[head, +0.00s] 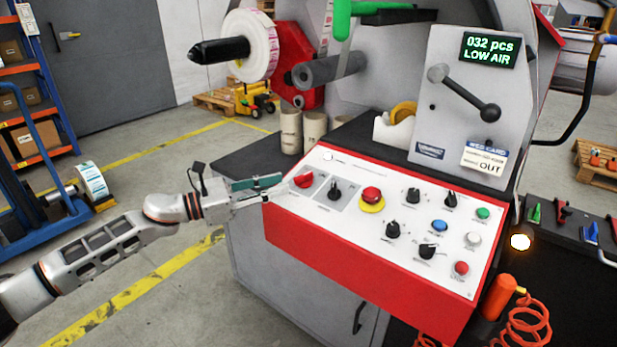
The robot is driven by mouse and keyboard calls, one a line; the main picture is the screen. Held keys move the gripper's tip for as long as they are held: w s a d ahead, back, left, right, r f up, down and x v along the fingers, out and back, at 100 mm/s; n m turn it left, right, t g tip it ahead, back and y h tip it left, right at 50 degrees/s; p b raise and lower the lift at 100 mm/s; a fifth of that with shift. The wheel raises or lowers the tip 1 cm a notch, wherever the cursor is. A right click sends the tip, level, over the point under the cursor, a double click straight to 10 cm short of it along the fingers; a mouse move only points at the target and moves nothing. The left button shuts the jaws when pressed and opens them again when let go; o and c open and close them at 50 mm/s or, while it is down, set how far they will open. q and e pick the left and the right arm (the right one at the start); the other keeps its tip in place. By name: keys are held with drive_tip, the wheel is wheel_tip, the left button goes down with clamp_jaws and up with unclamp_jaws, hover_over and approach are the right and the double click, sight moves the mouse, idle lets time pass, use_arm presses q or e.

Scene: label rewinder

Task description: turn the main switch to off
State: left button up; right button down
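The control panel (345,215) is a white sloped face with a red front on the rewinder. A red rotary knob (304,180), which looks like the main switch, sits on a grey plate at the panel's left end. Its label and exact pointer position are too small to read. My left gripper (288,186) reaches in from the left, with its fingertips right beside this knob. I cannot tell whether they touch it, or how far apart the fingers are. My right gripper is not in view.
A black rotary knob (334,190) stands close to the right of the red one, then a red emergency button (371,195) on yellow. Several knobs and buttons fill the right side. Cardboard cores (291,130) stand behind the panel.

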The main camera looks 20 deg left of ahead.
sight(303, 175)
use_arm(q)
drive_tip(key=shift+w+a+m+g, duration=0.3)
drive_tip(key=shift+w+a+m, duration=0.15)
drive_tip(key=shift+w+m, duration=0.15)
drive_tip(key=shift+w+d+r, duration=0.1)
drive_tip(key=shift+w+d, duration=0.05)
drive_tip(key=shift+d, duration=0.1)
drive_tip(key=shift+x, duration=3.6)
clamp_jaws()
